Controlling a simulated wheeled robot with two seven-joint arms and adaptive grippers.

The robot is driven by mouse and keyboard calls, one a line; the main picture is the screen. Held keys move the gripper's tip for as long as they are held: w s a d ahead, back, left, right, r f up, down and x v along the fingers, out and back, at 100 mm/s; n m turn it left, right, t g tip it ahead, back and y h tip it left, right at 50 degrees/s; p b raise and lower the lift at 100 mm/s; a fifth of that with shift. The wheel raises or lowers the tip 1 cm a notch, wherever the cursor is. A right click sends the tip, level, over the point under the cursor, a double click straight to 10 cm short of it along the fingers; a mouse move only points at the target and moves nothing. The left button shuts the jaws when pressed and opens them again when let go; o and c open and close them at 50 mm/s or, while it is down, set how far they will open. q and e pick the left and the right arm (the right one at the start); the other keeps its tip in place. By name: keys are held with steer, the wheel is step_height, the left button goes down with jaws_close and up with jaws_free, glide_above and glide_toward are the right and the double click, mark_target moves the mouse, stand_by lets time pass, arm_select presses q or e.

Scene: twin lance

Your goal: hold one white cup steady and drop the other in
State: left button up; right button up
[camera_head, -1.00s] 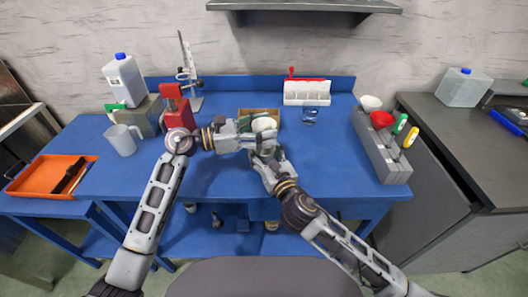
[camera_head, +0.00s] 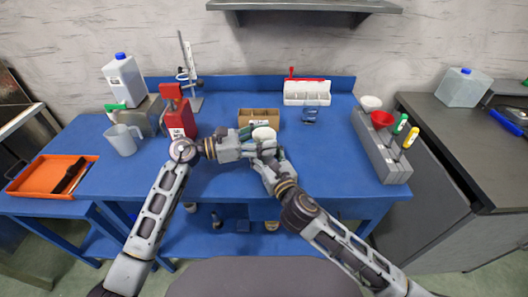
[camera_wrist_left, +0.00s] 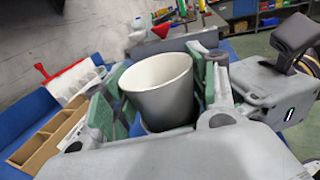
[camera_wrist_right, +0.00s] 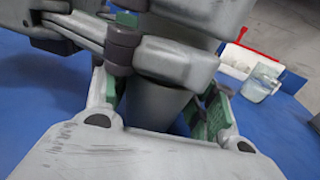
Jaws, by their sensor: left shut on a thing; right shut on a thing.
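A white cup (camera_head: 264,134) stands upright in the jaws of my left gripper (camera_head: 262,143). In the left wrist view the same cup (camera_wrist_left: 160,88) shows its open mouth between the green pads. My right gripper (camera_head: 268,162) is shut just below and in front of the left one. In the right wrist view a greyish shaded cup (camera_wrist_right: 155,105) sits between its green pads, with the left gripper's fingers close above it. The lower cup's rim is hidden, so I cannot tell whether the upper cup's bottom is inside it.
A cardboard divided box (camera_head: 247,115) lies just behind the grippers. A white compartment tray (camera_head: 307,98) and a glass beaker (camera_head: 310,114) stand farther back. A red bottle (camera_head: 178,116) is left; a grey rack (camera_head: 381,150) is right. The blue table between beaker and rack is clear.

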arm_select(q)
steer(key=o, duration=0.8)
steer(key=shift+a, duration=0.2)
steer(key=shift+v, duration=5.8)
arm_select(e)
steer(key=o, duration=1.1)
steer(key=shift+c, duration=0.2)
steer(key=shift+s, duration=0.1)
